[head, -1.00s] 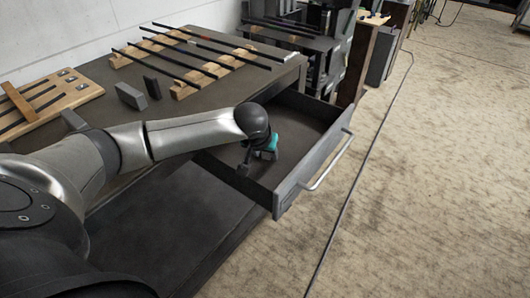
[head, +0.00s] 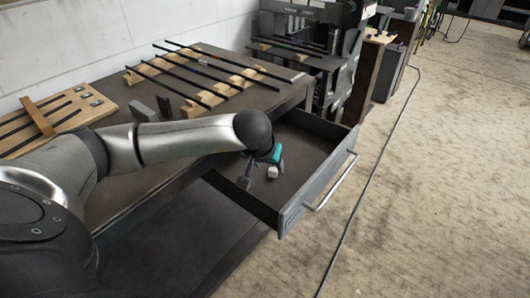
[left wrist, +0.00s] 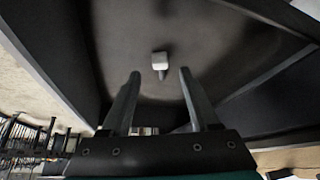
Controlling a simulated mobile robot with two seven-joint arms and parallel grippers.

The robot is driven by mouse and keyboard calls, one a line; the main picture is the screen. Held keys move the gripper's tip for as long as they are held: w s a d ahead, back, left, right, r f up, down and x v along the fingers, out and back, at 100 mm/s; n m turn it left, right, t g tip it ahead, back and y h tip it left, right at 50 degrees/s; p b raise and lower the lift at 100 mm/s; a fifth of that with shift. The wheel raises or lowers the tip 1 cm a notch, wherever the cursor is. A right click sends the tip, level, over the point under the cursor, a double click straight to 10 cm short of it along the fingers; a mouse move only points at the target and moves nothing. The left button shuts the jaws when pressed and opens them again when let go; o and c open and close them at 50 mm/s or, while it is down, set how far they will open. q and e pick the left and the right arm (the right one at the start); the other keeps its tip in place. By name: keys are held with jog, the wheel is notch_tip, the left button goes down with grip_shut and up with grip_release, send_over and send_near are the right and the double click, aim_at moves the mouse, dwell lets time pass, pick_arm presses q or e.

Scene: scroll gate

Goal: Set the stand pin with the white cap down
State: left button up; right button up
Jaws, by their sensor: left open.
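The stand pin, with a white cap (head: 272,172) and a short grey stem, is inside the open drawer (head: 318,182). In the left wrist view the white cap (left wrist: 160,58) lies just beyond my fingertips, against the dark drawer floor, with its stem pointing toward the gap between them. My left gripper (left wrist: 158,76) is open, with a clear gap between its fingers. In the head view my left gripper (head: 258,176) is low in the drawer, beside the cap. Whether the pin stands or lies is hard to tell. My right gripper is not in view.
The workbench (head: 215,122) holds several black rods on wooden blocks (head: 208,97), small grey blocks (head: 143,111) and a slotted wooden board (head: 88,100). The drawer front with its handle (head: 333,182) borders open floor on the right. Machinery (head: 315,40) stands behind.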

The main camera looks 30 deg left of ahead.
pick_arm(q)
jog(key=shift+p+v, duration=0.75)
jog(key=shift+v, duration=2.15)
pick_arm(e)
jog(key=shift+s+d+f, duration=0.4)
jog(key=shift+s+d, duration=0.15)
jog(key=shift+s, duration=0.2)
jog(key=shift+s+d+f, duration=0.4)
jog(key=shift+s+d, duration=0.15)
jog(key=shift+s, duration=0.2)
